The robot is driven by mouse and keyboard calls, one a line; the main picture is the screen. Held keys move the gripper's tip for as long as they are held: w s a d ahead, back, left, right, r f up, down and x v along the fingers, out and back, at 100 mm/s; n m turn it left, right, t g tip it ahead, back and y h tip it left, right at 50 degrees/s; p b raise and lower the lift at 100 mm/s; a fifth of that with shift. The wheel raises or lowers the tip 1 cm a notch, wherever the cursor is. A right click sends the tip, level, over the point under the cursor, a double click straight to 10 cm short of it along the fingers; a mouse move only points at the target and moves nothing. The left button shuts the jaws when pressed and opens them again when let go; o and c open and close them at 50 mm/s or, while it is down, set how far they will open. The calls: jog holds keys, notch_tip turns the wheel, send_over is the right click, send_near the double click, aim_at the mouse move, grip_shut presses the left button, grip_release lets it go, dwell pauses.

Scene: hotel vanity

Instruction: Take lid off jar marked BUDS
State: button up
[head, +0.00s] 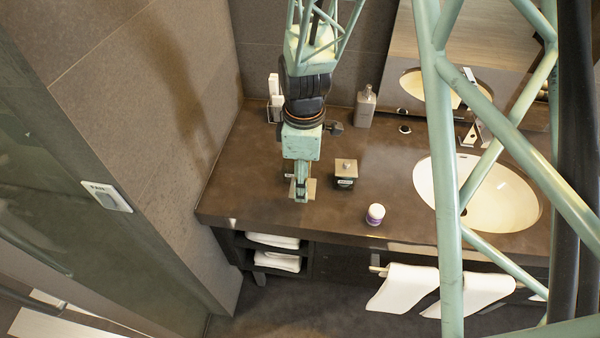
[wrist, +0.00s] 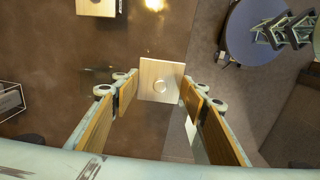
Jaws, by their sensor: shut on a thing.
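My gripper (head: 300,195) points down over the left part of the counter. In the wrist view its fingers stand on either side of a pale square lid (wrist: 162,72) with a small round knob, and it is shut on this lid. The lid's edge also shows beside the fingers in the head view (head: 311,188). The lid and gripper hide whatever is below, so I cannot tell whether a jar is under it. A second dark square jar (head: 345,183) with a pale knobbed lid stands just to the right. No BUDS marking can be read.
A grey pump bottle (head: 365,106) stands at the back, and a sink (head: 480,195) is at the right. Free counter (head: 245,190) lies left of my gripper.

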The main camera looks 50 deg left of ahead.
jog(key=shift+s+d, duration=0.45)
jog(key=shift+d, duration=0.35)
jog(key=shift+a, duration=0.1)
jog(key=shift+s+a+f, duration=0.1)
jog(key=shift+s+a, duration=0.05)
jog(key=shift+a, duration=0.25)
jog(key=s+a+f+b, duration=0.1)
jog(key=s+a+b, duration=0.2)
jog(key=a, duration=0.6)
jog(key=s+a+f+b, duration=0.2)
jog(key=s+a+b, duration=0.2)
jog(key=s+a, duration=0.3)
jog(key=shift+a+m, duration=0.3)
jog(key=shift+a, duration=0.6)
jog(key=shift+s+f, duration=0.1)
jog(key=shift+f, duration=2)
